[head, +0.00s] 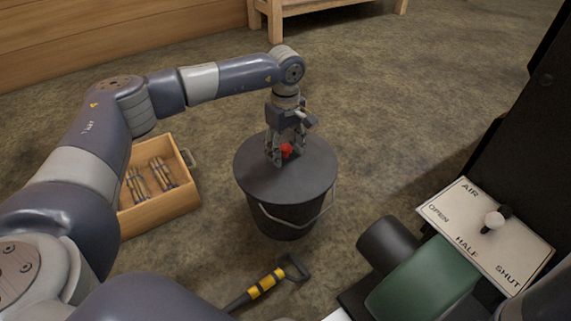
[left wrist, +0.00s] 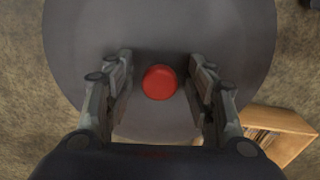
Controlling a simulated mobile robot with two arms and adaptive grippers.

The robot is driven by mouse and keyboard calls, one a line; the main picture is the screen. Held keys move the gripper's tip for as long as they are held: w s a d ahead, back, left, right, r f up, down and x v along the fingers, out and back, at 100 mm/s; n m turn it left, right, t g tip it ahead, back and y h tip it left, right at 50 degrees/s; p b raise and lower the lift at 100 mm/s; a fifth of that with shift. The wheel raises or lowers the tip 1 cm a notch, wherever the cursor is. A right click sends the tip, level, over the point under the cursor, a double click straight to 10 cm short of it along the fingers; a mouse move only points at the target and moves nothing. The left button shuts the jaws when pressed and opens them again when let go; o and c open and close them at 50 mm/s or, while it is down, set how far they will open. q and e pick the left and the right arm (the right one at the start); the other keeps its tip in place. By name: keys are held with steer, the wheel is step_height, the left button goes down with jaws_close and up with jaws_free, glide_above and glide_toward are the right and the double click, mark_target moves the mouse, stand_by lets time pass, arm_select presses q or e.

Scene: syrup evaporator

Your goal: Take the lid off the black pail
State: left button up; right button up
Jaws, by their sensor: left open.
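The black pail (head: 285,219) stands upright on the floor with its wire handle hanging down the front. Its dark grey round lid (head: 256,177) sits on top and has a red knob (head: 287,151) in the middle. My left gripper (head: 282,158) points down over the lid at the knob. In the left wrist view the open fingers (left wrist: 160,88) stand on either side of the red knob (left wrist: 160,82), with a gap on each side. The lid (left wrist: 160,30) fills most of that view. My right gripper is not in view.
A wooden crate (head: 187,197) with bundled sticks stands left of the pail. A tool with a yellow-banded handle (head: 267,284) lies in front. At right is a black unit with an air-control plate (head: 447,206) marked OPEN, HALF, SHUT. Floor behind the pail is clear.

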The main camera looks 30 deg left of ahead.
arm_select(q)
jaws_close()
steer(key=shift+r, duration=0.2)
